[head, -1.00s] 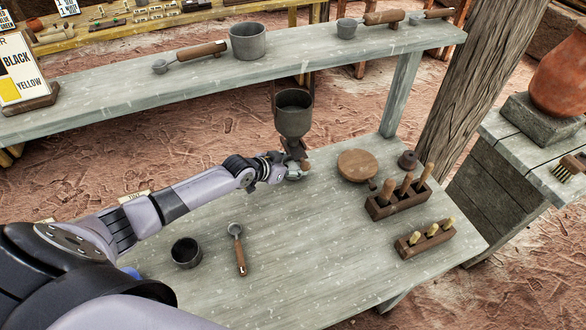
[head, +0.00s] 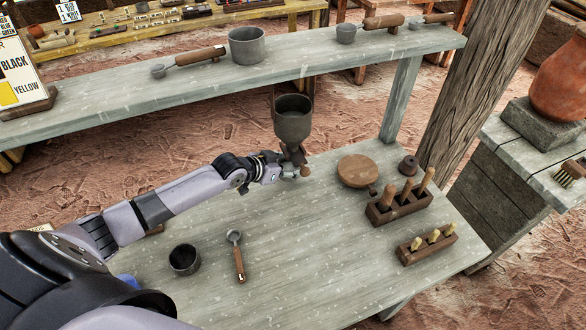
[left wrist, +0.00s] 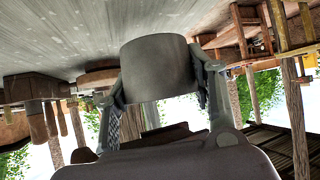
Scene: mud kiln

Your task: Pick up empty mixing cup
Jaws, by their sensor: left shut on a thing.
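A dark grey cup (head: 292,122) stands upright above the far edge of the table in the head view. My left gripper (head: 293,160) is at its lower end, shut on it. In the left wrist view, which looks upside down, the grey cup (left wrist: 158,66) sits between the two fingers of my left gripper (left wrist: 160,95). Its inside is dark in the head view, and I cannot see its bottom. The exact finger contact is partly hidden. My right gripper is in neither view.
On the table (head: 310,235) are a dark cup (head: 185,259), a ladle (head: 237,255), a round wooden disc (head: 357,171) and two tool racks (head: 399,205) (head: 427,243). The back shelf (head: 305,60) carries a grey cup (head: 247,45) and ladles. A wooden post (head: 480,90) stands at right.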

